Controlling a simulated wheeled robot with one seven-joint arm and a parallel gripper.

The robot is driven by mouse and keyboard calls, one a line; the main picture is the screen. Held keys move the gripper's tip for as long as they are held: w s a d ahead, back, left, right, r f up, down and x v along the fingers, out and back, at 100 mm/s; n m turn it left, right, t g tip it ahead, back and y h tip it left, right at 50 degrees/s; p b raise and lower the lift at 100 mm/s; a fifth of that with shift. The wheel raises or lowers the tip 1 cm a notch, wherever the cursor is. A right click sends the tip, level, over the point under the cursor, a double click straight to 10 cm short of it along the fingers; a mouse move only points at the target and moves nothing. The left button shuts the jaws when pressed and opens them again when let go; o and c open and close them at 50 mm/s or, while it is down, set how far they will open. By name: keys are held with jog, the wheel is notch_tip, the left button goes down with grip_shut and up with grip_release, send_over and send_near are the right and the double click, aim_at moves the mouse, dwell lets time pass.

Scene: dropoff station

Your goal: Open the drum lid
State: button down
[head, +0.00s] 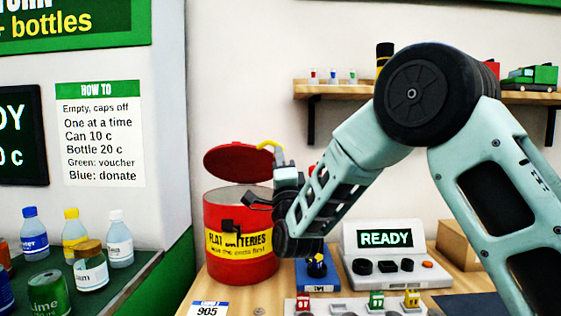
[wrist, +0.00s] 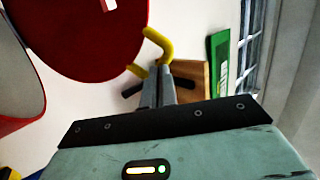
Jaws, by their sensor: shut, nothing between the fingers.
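The red drum (head: 240,262) with a yellow label stands on the wooden counter. Its red lid (head: 237,162) is raised and tilted above the rim, with a gap between them. A yellow handle (head: 268,145) sticks out from the lid's right side. In the wrist view the lid (wrist: 85,35) fills the upper left and the bent yellow handle (wrist: 158,45) is just beyond my fingertips. My gripper (wrist: 158,72) is shut with nothing held; in the head view it (head: 279,158) is beside the handle, at the lid's right. Whether the fingertips touch the handle I cannot tell.
My arm covers part of the drum's right side. A grey READY device (head: 390,262), a blue box (head: 322,275) and small toy vehicles (head: 376,300) stand right of the drum. A shelf (head: 345,91) hangs above. Several bottles and jars (head: 90,265) stand at left.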

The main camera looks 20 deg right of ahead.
jog(key=w+d+r+m+g+p, duration=0.1)
jog(key=w+d+r+g+p, duration=0.1)
jog(key=w+r, duration=0.3)
jog(key=w+d+r+m+g+p, duration=0.1)
jog(key=w+r+g+p, duration=0.3)
jog(key=w, duration=0.4)
jog(key=shift+d+r, duration=0.65)
jog(key=shift+w, duration=0.1)
